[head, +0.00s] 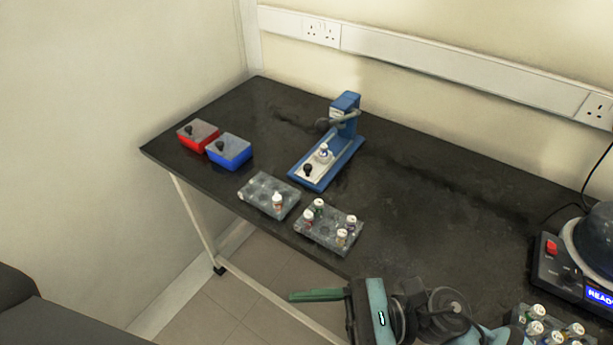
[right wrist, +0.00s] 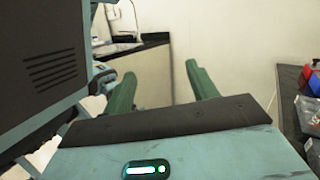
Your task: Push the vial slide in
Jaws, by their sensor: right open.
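The vial slide (head: 312,170) is a light plate with a black knob at its front end. It lies on the base of a blue press (head: 346,112), and a white-capped vial (head: 324,153) stands upright on it near the press column. A grey lever arm is at the press head, above and behind the vial. My right gripper (head: 292,296) has green fingers and is beyond the table's front edge, well away from the slide. In the right wrist view its two fingers (right wrist: 161,85) are spread apart with nothing between them. My left gripper is out of view.
A red box (head: 198,136) and a blue box (head: 229,151) stand left of the press. Two vial racks, one (head: 262,194) left and one (head: 330,236) right, sit along the front edge. A machine (head: 560,270) stands far right. Table right of the press is clear.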

